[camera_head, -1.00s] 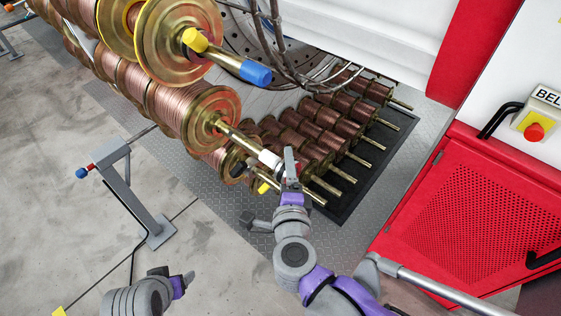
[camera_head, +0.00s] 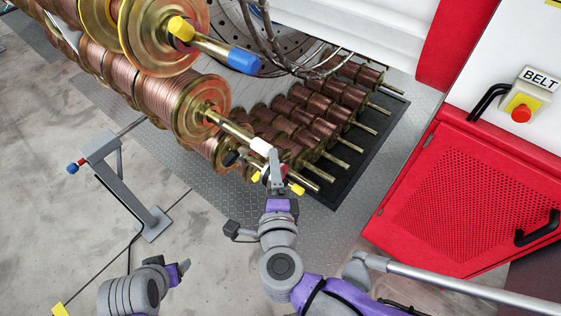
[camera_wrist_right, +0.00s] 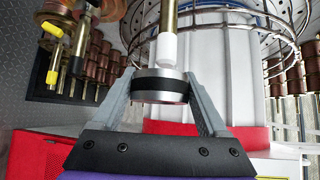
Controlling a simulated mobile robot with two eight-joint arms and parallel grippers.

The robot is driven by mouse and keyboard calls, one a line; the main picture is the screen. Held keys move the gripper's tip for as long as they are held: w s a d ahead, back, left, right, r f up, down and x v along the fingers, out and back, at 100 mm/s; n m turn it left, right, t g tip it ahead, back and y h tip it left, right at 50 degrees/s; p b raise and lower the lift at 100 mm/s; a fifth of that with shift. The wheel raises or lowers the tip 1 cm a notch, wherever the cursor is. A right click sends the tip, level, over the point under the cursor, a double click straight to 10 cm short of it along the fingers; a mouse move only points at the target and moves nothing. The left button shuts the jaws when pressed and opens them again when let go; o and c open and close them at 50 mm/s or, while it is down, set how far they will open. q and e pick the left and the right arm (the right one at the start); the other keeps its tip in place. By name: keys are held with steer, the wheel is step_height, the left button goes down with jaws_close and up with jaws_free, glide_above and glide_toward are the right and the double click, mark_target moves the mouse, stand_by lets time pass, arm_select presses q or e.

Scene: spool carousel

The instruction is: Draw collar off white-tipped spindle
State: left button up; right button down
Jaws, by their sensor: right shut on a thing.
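The white-tipped spindle (camera_head: 239,131) sticks out toward me from a copper-wound spool, its white tip (camera_head: 261,147) at the outer end. In the right wrist view the white tip (camera_wrist_right: 167,48) comes down from above. The collar (camera_wrist_right: 160,86), a silver ring with a black band, sits at the tip's outer end. The collar hides whether any of the tip is still inside. My right gripper (camera_head: 272,172) is shut on the collar, one finger on each side; it also shows in the wrist view (camera_wrist_right: 160,98). My left gripper (camera_head: 181,271) is low at left, apart from the spools; its jaw opening is unclear.
A blue-tipped spindle (camera_head: 243,61) juts out above. Yellow-tipped rods (camera_head: 297,188) lie close beside my right gripper. Several spools stand on a black mat (camera_head: 345,180) behind. A grey stand (camera_head: 125,185) is at left, a red cabinet (camera_head: 455,195) at right.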

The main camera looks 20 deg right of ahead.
steer(key=s+a+b, duration=0.1)
steer(key=s+a, duration=0.3)
steer(key=a, duration=0.2)
steer(key=shift+s+a+b, duration=0.25)
steer(key=shift+s+b, duration=0.1)
